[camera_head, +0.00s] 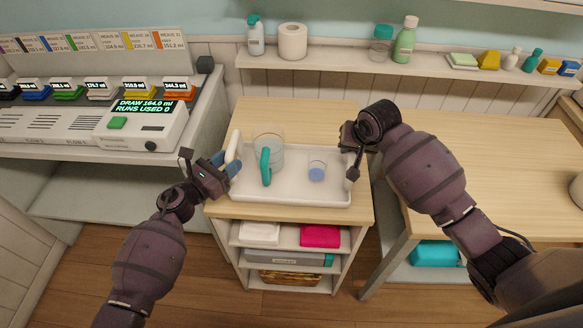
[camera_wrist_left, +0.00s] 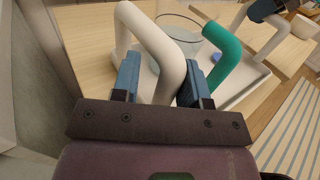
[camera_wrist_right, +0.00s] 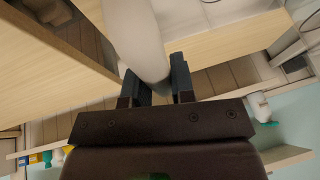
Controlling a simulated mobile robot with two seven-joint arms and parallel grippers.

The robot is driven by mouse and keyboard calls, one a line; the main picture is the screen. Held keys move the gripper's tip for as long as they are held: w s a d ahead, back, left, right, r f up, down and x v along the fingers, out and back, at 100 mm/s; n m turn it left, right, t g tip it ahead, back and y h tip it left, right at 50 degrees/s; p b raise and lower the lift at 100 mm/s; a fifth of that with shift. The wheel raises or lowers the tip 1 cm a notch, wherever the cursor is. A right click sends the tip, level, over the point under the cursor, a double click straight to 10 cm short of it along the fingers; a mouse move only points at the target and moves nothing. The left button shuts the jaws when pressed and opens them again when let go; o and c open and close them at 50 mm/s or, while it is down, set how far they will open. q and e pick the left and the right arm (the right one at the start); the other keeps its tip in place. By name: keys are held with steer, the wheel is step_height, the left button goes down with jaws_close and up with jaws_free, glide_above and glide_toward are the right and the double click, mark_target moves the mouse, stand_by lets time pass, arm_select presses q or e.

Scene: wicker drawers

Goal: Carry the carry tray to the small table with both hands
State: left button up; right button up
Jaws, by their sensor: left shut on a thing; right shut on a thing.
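The white carry tray (camera_head: 290,194) is over the top of the small wooden-topped shelf unit in the head view; I cannot tell whether it touches the top. On it are a clear jug (camera_head: 268,152) with a teal handle (camera_head: 265,167) and a small cup (camera_head: 317,171) with blue in it. My left gripper (camera_head: 228,168) is shut on the tray's left white handle (camera_wrist_left: 150,45). My right gripper (camera_head: 352,150) is at the tray's right end, shut on a white handle (camera_wrist_right: 138,40), which the arm mostly hides in the head view.
A dispenser machine (camera_head: 95,125) stands on the left counter. A wooden table (camera_head: 500,160) is at the right, mostly bare. A wall shelf (camera_head: 340,78) with bottles and a paper roll (camera_head: 292,41) runs behind. The unit's lower shelves hold a pink item (camera_head: 320,236) and others.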

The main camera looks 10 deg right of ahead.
mark_target(226, 155)
arm_select(q)
steer(key=shift+c, duration=0.9)
arm_select(e)
jaws_close()
arm_select(q)
steer(key=shift+r, duration=0.1)
arm_select(e)
steer(key=shift+r, duration=0.1)
